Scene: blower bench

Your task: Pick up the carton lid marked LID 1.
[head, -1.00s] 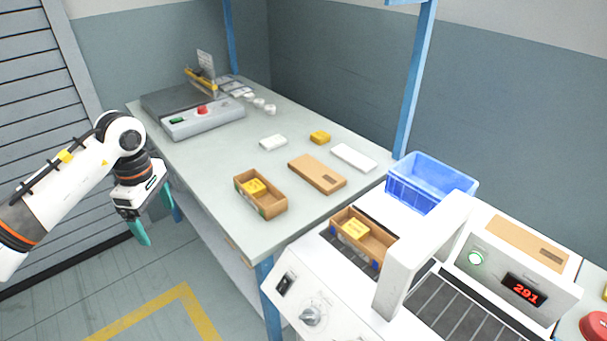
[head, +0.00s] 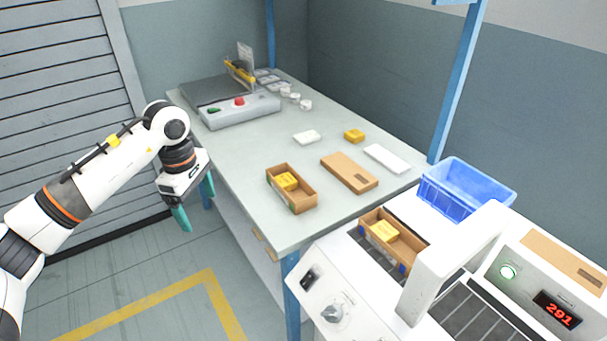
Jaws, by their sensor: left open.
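A flat brown cardboard lid (head: 350,172) lies on the grey table, right of an open carton (head: 291,188) with a yellow block in it. A second flat brown lid (head: 563,259) lies on top of the machine at the right. Each has a small dark mark, too small to read, so I cannot tell which is LID 1. My left gripper (head: 195,203) hangs open and empty beyond the table's left edge, with teal fingers pointing down, well apart from both lids. My right gripper is out of view.
Another open carton (head: 393,240) with a yellow block sits on the conveyor of the white machine (head: 334,290), before its arch. A blue bin (head: 466,188) stands behind. A yellow block (head: 354,135) and white pieces lie on the table. A grey device (head: 238,110) stands at the far end.

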